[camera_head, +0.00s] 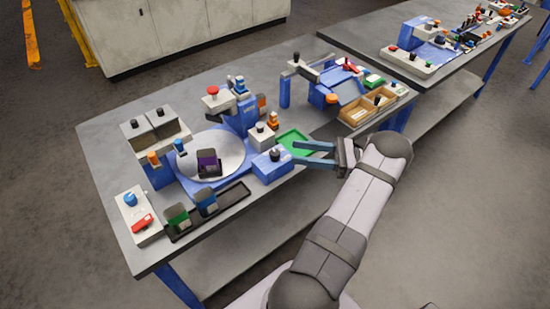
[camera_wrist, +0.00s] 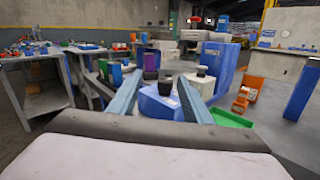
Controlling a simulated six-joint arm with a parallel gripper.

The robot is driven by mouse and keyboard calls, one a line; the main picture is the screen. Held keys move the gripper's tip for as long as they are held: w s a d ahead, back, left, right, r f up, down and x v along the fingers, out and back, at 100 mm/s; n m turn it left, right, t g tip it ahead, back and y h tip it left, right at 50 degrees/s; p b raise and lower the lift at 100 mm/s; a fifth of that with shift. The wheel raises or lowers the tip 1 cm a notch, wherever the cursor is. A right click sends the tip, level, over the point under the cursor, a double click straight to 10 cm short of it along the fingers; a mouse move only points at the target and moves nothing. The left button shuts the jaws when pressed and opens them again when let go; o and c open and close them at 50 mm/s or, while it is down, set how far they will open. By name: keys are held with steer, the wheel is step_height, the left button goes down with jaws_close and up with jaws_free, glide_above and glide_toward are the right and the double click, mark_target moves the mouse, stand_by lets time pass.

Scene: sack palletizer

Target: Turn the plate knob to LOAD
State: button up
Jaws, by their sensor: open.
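A round pale plate (camera_head: 228,157) on a blue base sits in the middle of the near table. A blue block (camera_head: 270,168) at its right front corner carries a black knob (camera_head: 275,154), which seems to be the plate knob. No LOAD marking can be read. My gripper (camera_head: 294,152) is open and empty, just right of this knob and pointing at it, with a small gap. In the wrist view, the knob (camera_wrist: 165,84) shows between the two blue fingers (camera_wrist: 160,78). A dark purple sack-like piece (camera_head: 208,163) stands on the plate.
A white block with a black knob (camera_head: 262,134), an orange piece (camera_head: 273,120) and a green tray (camera_head: 296,141) are close behind my gripper. A black tray (camera_head: 236,193) with green and blue pieces lies in front of the plate. A wooden box (camera_head: 352,119) stands farther right.

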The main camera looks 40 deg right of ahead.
mark_target(274, 154)
steer(key=shift+w+a+f+n+h+p, duration=0.15)
steer(key=shift+w+a+f+h+p, duration=0.2)
steer(key=shift+w+f, duration=0.3)
steer(key=shift+w+a+f+n+h+p, duration=0.15)
steer(key=shift+w+a+f+h, duration=0.25)
steer(key=shift+w+f, duration=0.2)
steer(key=shift+p+x, duration=1.1)
steer(key=shift+x, duration=1.75)
steer(key=shift+d, duration=0.1)
steer(key=c, duration=1.1)
steer(key=shift+o, duration=0.2)
steer(key=shift+f+b, duration=0.15)
steer(key=shift+b, duration=0.2)
